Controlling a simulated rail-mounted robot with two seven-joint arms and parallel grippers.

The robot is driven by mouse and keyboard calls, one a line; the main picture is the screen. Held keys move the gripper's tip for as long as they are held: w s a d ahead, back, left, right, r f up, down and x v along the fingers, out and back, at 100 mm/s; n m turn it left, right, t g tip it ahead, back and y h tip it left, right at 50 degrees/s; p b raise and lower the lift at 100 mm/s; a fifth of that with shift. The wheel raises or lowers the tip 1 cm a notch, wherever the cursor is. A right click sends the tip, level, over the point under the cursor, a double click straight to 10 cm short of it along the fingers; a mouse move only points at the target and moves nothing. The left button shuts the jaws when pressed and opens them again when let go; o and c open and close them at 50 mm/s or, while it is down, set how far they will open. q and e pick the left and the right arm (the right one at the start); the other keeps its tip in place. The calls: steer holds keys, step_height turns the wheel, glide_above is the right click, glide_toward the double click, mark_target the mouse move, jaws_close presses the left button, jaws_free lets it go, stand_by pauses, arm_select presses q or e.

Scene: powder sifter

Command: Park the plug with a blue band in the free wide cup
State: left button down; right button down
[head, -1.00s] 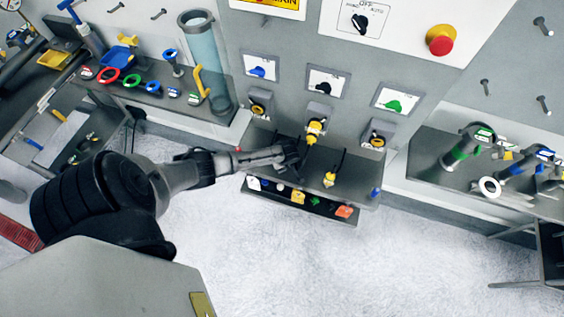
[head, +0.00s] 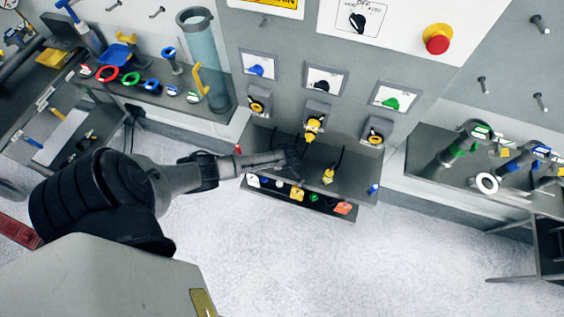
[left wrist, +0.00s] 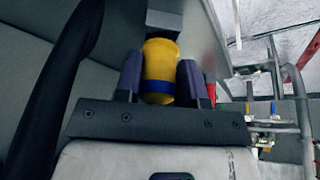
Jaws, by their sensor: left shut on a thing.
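The plug with the blue band (left wrist: 158,72) shows in the left wrist view as a yellow body with a dark blue ring near its lower end. My left gripper (left wrist: 160,82) is shut on it, one finger at each side. In the head view my left gripper (head: 290,160) is over the grey shelf (head: 352,181) under the wall panel, and it hides the held plug. A second yellow plug (head: 328,175) is on the shelf to its right. Another yellow plug (head: 312,125) is at the middle socket. I cannot make out a free wide cup. My right gripper is not in view.
Sockets with yellow rings (head: 257,105) and (head: 375,136) flank the middle one. Coloured tags (head: 297,194) line the shelf's front. A clear tube (head: 204,62) stands at left. A side bench (head: 440,140) with coloured-collared pipes is at right. Open floor lies in front.

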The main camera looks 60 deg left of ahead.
arm_select(q)
steer(key=shift+a+r, duration=0.2)
steer(key=shift+a, duration=0.65)
steer(key=shift+a+r, duration=0.15)
steer(key=shift+d, duration=0.55)
steer(key=shift+d+p, duration=0.3)
steer(key=shift+d, duration=0.05)
steer(key=shift+f, duration=0.2)
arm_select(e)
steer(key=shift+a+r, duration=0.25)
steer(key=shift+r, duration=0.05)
